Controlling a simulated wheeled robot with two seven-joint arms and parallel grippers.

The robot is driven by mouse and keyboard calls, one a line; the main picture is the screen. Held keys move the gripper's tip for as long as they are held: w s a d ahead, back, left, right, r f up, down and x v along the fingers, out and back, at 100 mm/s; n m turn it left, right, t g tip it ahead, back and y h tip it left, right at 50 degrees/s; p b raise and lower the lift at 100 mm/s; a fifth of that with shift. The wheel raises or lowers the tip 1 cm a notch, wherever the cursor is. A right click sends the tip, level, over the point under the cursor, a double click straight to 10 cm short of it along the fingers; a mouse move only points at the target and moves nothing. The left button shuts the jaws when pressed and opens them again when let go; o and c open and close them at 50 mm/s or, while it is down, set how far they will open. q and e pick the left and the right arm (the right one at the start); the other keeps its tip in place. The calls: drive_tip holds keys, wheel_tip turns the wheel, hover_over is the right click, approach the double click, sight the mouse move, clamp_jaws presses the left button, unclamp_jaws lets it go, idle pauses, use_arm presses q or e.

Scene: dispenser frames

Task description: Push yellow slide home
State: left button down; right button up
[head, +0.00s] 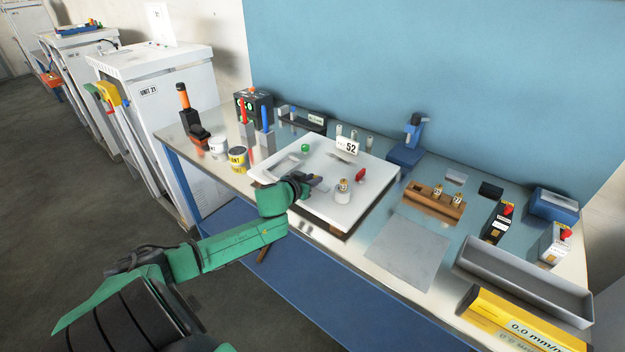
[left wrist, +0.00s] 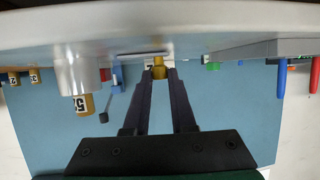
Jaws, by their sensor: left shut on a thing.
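My left gripper (head: 316,183) reaches in low over the front part of a white panel (head: 325,205) with a "52" sign (head: 346,147). In the left wrist view, its two dark fingers (left wrist: 159,75) are closed on a small yellow piece, the yellow slide (left wrist: 158,62), close against the panel's surface. The gripper hides the slide in the head view, and how far along its track it sits cannot be told. My right gripper is not in view.
A brass labelled cylinder (head: 344,185) and a red knob (head: 360,175) stand right of the gripper. A green knob (head: 305,148) is behind it. Paint cans (head: 238,160) stand left of the panel. A grey mat (head: 408,252) lies clear to the right.

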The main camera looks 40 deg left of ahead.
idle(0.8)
use_arm(q)
drive_tip(key=shift+d+p, duration=0.45)
drive_tip(key=shift+d, duration=0.8)
drive_tip(key=c, duration=1.2)
unclamp_jaws()
drive_tip(key=o, duration=0.5)
drive_tip(key=shift+d, duration=0.1)
drive_tip(key=shift+s, duration=0.25)
drive_tip(key=v, duration=1.4)
drive_tip(key=shift+w+r, duration=0.1)
drive_tip(key=shift+r, duration=0.1)
